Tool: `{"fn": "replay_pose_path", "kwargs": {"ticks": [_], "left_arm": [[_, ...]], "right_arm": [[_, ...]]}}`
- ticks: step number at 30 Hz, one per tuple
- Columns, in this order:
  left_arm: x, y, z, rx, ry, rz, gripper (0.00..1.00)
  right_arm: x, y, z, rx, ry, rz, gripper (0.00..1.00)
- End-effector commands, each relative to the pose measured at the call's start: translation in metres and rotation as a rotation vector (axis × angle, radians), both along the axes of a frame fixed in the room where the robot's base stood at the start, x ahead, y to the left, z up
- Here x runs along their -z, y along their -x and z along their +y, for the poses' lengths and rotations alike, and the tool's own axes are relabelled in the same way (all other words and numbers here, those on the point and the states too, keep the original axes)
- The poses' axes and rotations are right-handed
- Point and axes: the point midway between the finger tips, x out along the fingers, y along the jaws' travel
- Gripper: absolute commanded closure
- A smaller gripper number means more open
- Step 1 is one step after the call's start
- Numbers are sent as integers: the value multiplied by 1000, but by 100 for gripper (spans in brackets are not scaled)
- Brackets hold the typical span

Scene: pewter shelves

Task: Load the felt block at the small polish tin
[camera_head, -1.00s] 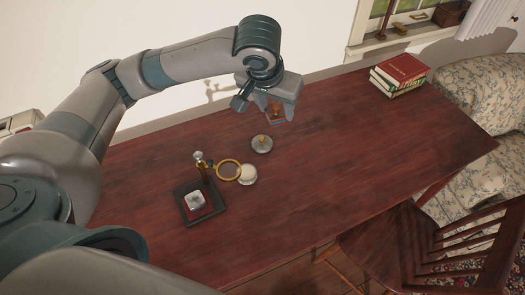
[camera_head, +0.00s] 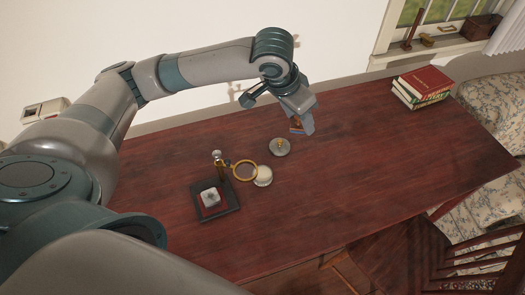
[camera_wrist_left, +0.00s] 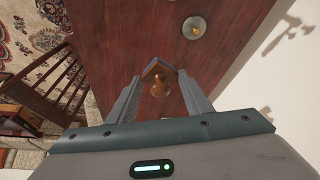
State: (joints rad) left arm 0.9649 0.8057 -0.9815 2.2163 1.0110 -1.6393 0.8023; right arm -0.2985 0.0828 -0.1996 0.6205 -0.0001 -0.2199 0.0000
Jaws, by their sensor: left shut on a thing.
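The felt block (camera_head: 296,127) is a small brown wooden piece, with a thin blue strip low on it in the head view. My left gripper (camera_head: 302,124) is shut on it and holds it over the far part of the table. In the left wrist view the block (camera_wrist_left: 158,72) sits between the fingers, with a rounded knob towards me. The small polish tin (camera_head: 263,176), round with a pale top, seems to be the disc beside the magnifier. It stands to the lower left of the block. My right gripper is not in view.
A grey disc with a brass knob (camera_head: 280,148) lies between the block and tin. A magnifier (camera_head: 244,171) on a stand rises from a dark tray (camera_head: 227,212) holding a pale lump. Books (camera_head: 421,86) are at the far right.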

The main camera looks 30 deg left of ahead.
Motion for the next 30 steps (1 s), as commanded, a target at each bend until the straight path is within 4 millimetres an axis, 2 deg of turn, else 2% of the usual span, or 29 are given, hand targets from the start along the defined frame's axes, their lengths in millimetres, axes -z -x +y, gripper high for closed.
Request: {"fn": "replay_pose_path", "kwargs": {"ticks": [3,30], "left_arm": [[7,-1,2,166,1,6,72],[68,2,12,1476,2,5,72]], "right_arm": [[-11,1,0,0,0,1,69],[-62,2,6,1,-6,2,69]]}}
